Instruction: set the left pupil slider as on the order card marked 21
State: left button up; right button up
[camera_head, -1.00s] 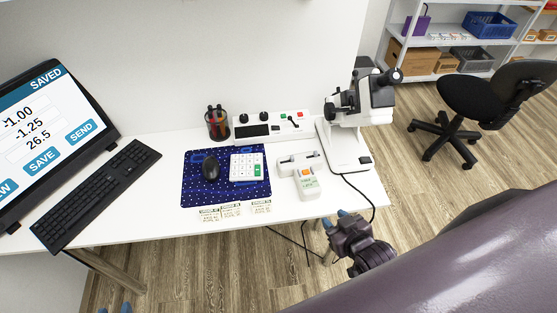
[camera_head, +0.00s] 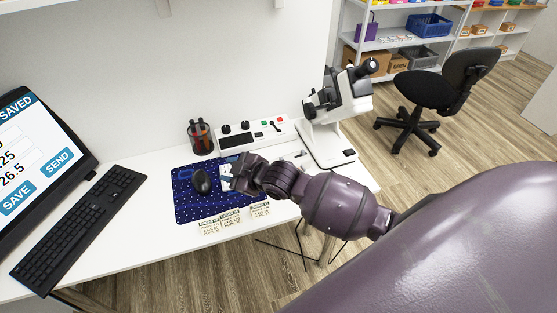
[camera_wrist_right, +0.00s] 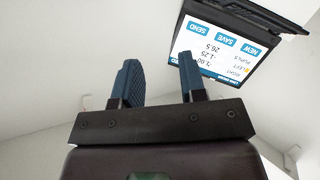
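Three small order cards lie along the desk's front edge in the head view: a left one (camera_head: 209,228), a middle one (camera_head: 231,219) and a right one (camera_head: 260,211). Their print is too small to tell which is 21. A low white device (camera_head: 300,155) with dark knobs, perhaps the pupil sliders, is mostly hidden behind my right arm; its setting cannot be read. My left gripper is out of view.
A pen cup (camera_head: 200,137), a control box (camera_head: 252,134) and a white optical instrument (camera_head: 330,135) stand behind. A screen (camera_head: 30,150), also in the wrist view (camera_wrist_right: 215,45), and a keyboard (camera_head: 80,228) are left.

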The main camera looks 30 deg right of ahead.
jog(key=w+n+g+b, duration=0.1)
jog(key=w+n+g, duration=0.1)
jog(key=w+n, duration=0.35)
jog(key=n+g+h+b, duration=0.2)
jog(key=n+g+h, duration=0.3)
jog(key=n+g, duration=0.9)
send_near(282, 158)
jog(key=s+f+n+t, duration=0.1)
jog(key=f, duration=0.2)
jog(key=s+f+n+t, duration=0.1)
jog(key=f, duration=0.1)
jog(key=s+f+n+t, duration=0.1)
jog(key=f+n, duration=0.1)
jog(key=f, duration=0.1)
jog(key=shift+s+a+f+t+b, duration=0.2)
jog(key=shift+f+t+b, duration=0.1)
jog(key=shift+t+b, duration=0.1)
grip_shut()
